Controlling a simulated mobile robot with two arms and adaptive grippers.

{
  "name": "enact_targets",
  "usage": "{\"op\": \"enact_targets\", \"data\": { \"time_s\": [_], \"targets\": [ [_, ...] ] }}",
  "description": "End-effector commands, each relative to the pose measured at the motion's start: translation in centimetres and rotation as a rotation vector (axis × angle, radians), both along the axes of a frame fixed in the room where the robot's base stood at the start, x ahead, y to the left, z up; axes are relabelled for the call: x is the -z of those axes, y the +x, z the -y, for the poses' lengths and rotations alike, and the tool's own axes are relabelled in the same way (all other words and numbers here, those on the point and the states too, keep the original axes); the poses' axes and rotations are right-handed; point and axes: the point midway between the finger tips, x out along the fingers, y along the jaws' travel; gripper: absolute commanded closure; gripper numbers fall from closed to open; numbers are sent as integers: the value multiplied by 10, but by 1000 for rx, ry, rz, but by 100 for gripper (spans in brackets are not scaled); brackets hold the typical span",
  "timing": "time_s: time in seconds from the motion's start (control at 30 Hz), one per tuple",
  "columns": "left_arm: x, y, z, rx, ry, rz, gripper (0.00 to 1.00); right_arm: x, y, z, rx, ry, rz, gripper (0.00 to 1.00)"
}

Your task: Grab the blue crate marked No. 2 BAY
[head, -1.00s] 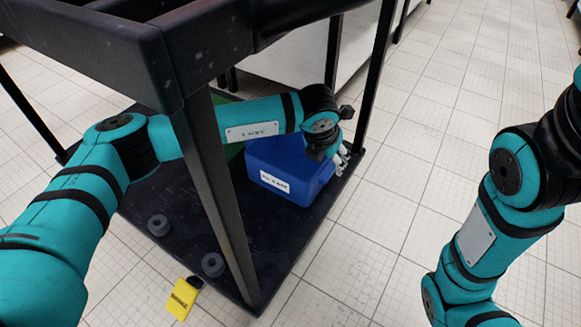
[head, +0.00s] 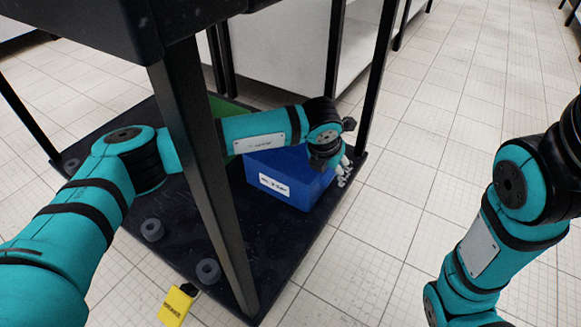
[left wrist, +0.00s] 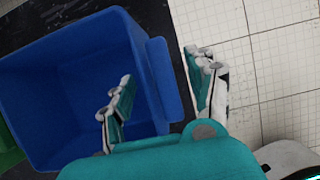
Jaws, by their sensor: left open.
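The blue crate (head: 285,180) with a white label on its front stands on the dark lower shelf (head: 255,235) of a black-framed rack. The label's print is too small to read surely. My left gripper (head: 343,171) is at the crate's right side. In the left wrist view the open-topped crate (left wrist: 75,85) looks empty. There my left gripper (left wrist: 163,92) is open, with the crate's right rim and its lip between the fingers. One finger shows over the crate's inside, the other outside over the floor. I cannot tell whether either touches. My right gripper is out of view.
A green crate (head: 232,106) stands behind the blue one, partly hidden by my left arm. A black rack post (head: 210,180) rises in front. Grey rings (head: 208,271) lie on the shelf's left part. A yellow tag (head: 176,304) hangs at its front edge. Tiled floor at right is clear.

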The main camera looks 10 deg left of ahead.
Motion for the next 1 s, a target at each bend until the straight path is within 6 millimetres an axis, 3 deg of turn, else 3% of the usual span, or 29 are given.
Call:
{"op": "enact_targets", "data": {
  "time_s": [0.33, 0.77, 1.0],
  "targets": [
    [1, 0, 0, 0, 0, 0, 45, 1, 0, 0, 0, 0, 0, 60],
    [1, 0, 0, 0, 0, 0, 100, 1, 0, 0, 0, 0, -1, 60],
    [0, 1, 0, 1, 0, 2, 100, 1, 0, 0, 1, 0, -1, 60]
  ]
}}
